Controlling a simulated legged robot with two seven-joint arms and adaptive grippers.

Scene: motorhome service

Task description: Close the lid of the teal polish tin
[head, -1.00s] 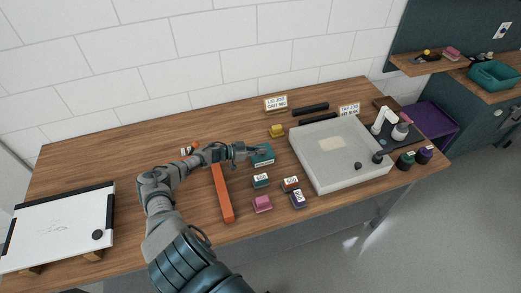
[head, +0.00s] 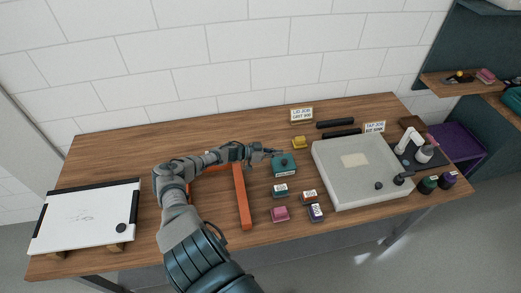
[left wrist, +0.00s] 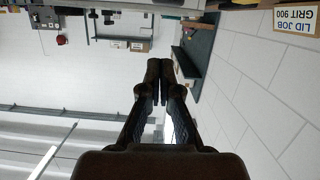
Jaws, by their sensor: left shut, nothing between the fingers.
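The teal polish tin (head: 284,167) stands on the wooden bench, left of the big pale box in the head view. A pale label shows on its front and a dark round spot on its top. The picture is too small to tell how its lid stands. My left gripper (head: 275,151) is shut and empty at the tin's far left edge, just above or behind it; contact cannot be told. In the left wrist view the fingers (left wrist: 160,75) are together, with no tin in sight. My right gripper is not in view.
An orange bar (head: 243,200) lies left of the tin. Small labelled blocks (head: 280,190) and a pink block (head: 280,213) lie in front. A yellow block (head: 299,142) and a lid job sign (head: 302,115) stand behind. The pale box (head: 362,190) limits room to the right.

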